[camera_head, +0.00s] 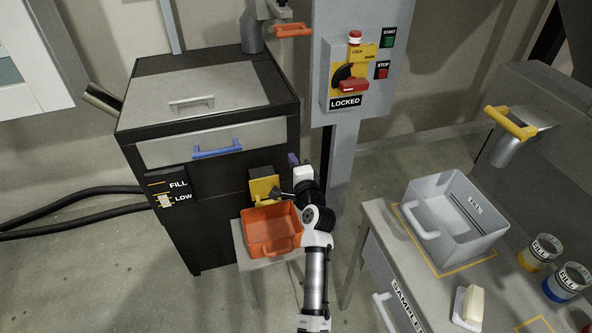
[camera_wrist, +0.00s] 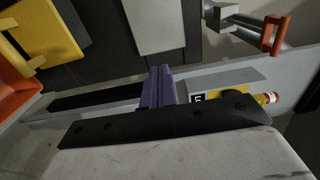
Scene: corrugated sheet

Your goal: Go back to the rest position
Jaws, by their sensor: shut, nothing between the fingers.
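My gripper (camera_head: 293,160) is at the end of my white and black arm, which reaches forward from the bottom of the head view. Its purple fingers (camera_wrist: 158,88) stand together in the wrist view, shut with nothing between them. The gripper is in front of the black cabinet (camera_head: 205,225), to the right of the yellow chute (camera_head: 263,187) and just left of the grey post (camera_head: 343,165). It is above and beyond the orange bin (camera_head: 270,228), apart from it as far as I can tell.
The orange bin sits on a small stand under the chute. A control box (camera_head: 352,88) marked LOCKED is on the post. A blue handle (camera_head: 217,149) is on the cabinet's front. To the right, a bench (camera_head: 385,235) carries a grey bin (camera_head: 455,218) and labelled cups (camera_head: 541,252).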

